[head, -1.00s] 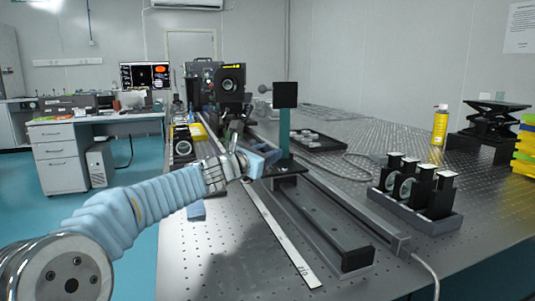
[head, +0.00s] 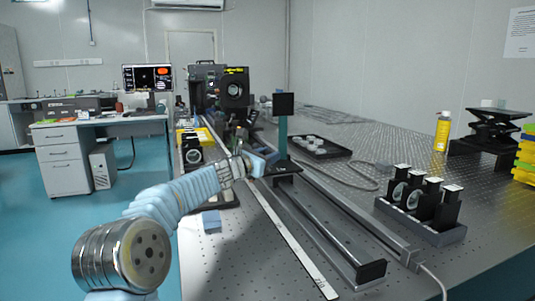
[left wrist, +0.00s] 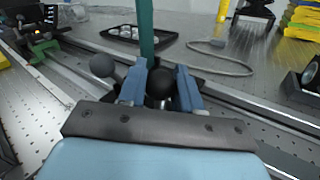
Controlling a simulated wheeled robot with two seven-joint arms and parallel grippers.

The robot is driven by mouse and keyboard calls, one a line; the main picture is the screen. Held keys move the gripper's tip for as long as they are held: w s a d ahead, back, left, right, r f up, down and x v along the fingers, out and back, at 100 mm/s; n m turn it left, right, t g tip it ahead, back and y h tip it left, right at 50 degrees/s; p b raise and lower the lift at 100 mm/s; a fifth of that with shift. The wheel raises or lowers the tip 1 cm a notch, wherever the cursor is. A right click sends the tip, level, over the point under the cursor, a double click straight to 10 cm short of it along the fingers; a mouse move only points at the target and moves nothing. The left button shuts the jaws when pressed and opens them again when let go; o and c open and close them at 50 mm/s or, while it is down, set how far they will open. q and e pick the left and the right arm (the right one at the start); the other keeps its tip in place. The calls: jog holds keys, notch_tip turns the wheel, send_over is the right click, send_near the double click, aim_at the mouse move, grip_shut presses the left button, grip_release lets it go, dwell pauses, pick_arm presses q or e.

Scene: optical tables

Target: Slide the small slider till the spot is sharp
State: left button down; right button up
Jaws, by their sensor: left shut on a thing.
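The small slider (head: 286,167) is a dark carriage on the black rail (head: 325,222). It carries a teal post with a black square screen (head: 284,104) on top. My left gripper (head: 258,162) is at the slider's left side. In the left wrist view my left gripper (left wrist: 160,92) has blue fingers closed around a black round knob (left wrist: 160,80), in front of the teal post (left wrist: 147,30). The monitor (head: 147,77) at the back shows a dark picture with a small bright spot; its sharpness is too small to judge. My right gripper is not in view.
A ruler strip (head: 296,247) lies along the rail's left side. A tray of lens mounts (head: 420,215) stands at the right, and a black tray (head: 321,146) behind the rail. A large dark optical unit (head: 234,92) stands at the far end. The rail in front of the slider is clear.

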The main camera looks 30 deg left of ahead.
pick_arm(q)
jog(key=shift+w+a, duration=0.2)
jog(key=shift+a, duration=0.05)
jog(key=c, duration=0.8)
grip_release()
jog(key=shift+s, duration=0.1)
jog(key=shift+s+f, duration=0.1)
jog(key=shift+s, duration=0.15)
jog(key=s+a+b, duration=0.1)
jog(key=s+b, duration=0.2)
jog(key=s, duration=1)
jog(key=shift+a, duration=0.3)
